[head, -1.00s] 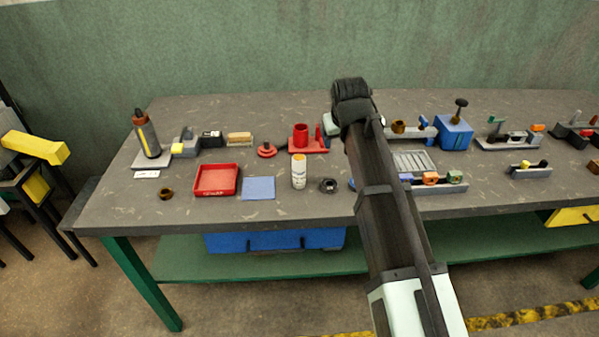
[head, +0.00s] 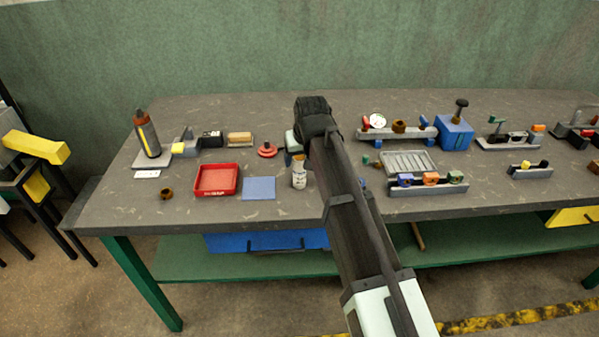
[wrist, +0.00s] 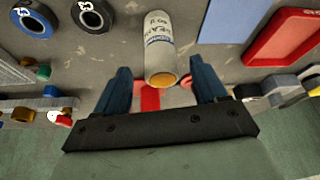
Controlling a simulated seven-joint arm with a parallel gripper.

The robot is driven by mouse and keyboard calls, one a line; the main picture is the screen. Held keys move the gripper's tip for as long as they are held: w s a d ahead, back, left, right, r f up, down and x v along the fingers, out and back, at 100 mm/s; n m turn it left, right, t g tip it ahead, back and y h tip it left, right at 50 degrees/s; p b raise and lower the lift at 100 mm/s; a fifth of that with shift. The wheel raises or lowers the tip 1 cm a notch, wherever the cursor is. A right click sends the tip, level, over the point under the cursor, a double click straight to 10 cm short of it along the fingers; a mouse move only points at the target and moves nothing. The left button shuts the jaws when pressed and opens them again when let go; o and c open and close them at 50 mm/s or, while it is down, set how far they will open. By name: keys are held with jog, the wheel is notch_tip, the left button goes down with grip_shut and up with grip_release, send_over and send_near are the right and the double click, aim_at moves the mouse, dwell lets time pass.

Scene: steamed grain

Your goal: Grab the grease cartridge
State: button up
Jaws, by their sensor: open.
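The grease cartridge, which I take to be the white labelled cylinder with an orange top (head: 299,179), stands upright near the bench's front edge. In the wrist view the cartridge (wrist: 159,38) shows its label and its orange end. My gripper (wrist: 160,68) is open, with two dark blue fingers. In that view the orange end lies between the fingers, with a gap on each side; I cannot tell how deep it sits. In the head view my wrist and arm hide most of the gripper, which is just above the cartridge.
A red tray (head: 216,180) and a blue sheet (head: 259,188) lie left of the cartridge. A red knobbed part (head: 267,150) lies behind them. A grey rail with coloured parts (head: 428,187) is on the right. A dark bottle (head: 148,138) stands far left.

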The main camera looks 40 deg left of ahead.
aim_at(300, 172)
jog(key=shift+x, duration=2.9)
jog(key=shift+a, duration=0.1)
jog(key=c, duration=1.1)
jog(key=shift+r, duration=0.15)
